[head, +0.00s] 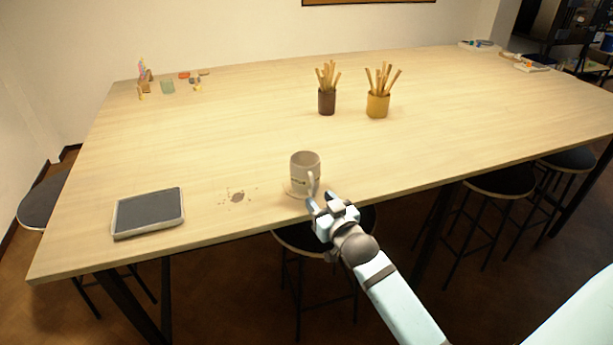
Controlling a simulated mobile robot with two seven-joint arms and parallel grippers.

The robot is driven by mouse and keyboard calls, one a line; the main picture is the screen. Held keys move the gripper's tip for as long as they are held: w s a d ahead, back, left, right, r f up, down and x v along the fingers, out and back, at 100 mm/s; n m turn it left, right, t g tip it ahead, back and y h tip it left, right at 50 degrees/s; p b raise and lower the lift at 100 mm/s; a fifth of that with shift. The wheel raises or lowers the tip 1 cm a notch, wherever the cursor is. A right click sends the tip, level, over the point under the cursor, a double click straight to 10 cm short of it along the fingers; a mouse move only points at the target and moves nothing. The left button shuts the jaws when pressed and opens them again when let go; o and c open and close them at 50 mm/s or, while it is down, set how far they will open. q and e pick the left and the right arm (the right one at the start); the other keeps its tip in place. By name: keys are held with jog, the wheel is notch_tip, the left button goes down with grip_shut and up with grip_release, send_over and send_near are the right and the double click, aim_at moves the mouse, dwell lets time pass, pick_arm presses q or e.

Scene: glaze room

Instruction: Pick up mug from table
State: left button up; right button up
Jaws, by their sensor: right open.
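A beige mug (304,172) stands upright near the front edge of the wooden table (230,135), its handle turned toward the front right. My right gripper (322,203) is open at the table's front edge, just in front of and to the right of the mug, close to its handle. Whether a finger touches the mug cannot be told. My left gripper is not in view.
A dark tablet (148,212) and some brown crumbs (238,196) lie left of the mug. A brown cup (327,103) and a yellow cup (377,106) holding sticks stand behind. Stools (500,181) are under the front edge. The table's middle is clear.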

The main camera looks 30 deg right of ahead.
aim_at(314, 192)
jog(key=w, duration=0.4)
jog(key=shift+w+d+r, duration=0.1)
jog(key=shift+w+d, duration=0.1)
jog(key=shift+d, duration=0.15)
grip_shut()
